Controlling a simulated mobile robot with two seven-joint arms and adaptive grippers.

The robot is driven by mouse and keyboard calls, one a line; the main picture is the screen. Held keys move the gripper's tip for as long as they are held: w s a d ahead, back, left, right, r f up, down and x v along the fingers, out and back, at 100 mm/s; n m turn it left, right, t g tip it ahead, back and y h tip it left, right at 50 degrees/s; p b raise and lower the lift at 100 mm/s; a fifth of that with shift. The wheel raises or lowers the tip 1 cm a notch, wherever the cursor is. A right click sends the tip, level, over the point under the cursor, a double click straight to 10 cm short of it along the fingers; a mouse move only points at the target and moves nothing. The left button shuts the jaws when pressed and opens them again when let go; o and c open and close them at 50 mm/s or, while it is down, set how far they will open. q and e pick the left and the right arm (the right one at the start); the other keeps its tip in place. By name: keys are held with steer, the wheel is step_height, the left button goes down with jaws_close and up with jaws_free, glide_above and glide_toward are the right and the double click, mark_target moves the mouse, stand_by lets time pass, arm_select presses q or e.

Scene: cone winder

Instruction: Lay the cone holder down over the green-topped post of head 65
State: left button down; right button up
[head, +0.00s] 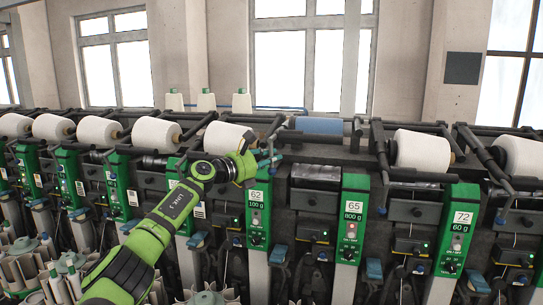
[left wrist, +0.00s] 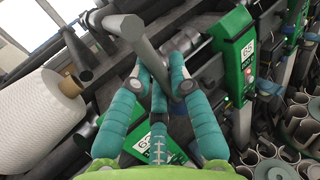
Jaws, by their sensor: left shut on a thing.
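The green-topped post of head 65 (head: 354,190) stands upright right of centre in the head view, its label reading 65. It also shows at upper right in the left wrist view (left wrist: 232,28). My left gripper (head: 264,158) is above and left of that post, near the top of head 62. In the left wrist view its teal fingers (left wrist: 160,82) are shut on the grey bar of the cone holder (left wrist: 152,56). The fingers hide part of the bar. My right gripper is not in view.
Head 62 (head: 258,200) stands left of head 65, and head 72 (head: 462,218) stands to its right. White yarn cones (head: 422,150) lie along the machine; one (left wrist: 40,110) is close beside my left gripper. A blue cylinder (head: 319,125) lies behind head 65.

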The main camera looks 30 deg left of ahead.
arm_select(q)
steer(key=shift+f, duration=0.15)
stand_by(0.5)
steer(key=c, duration=1.4)
jaws_free()
steer(key=shift+a, duration=0.1)
steer(key=shift+v, duration=5.95)
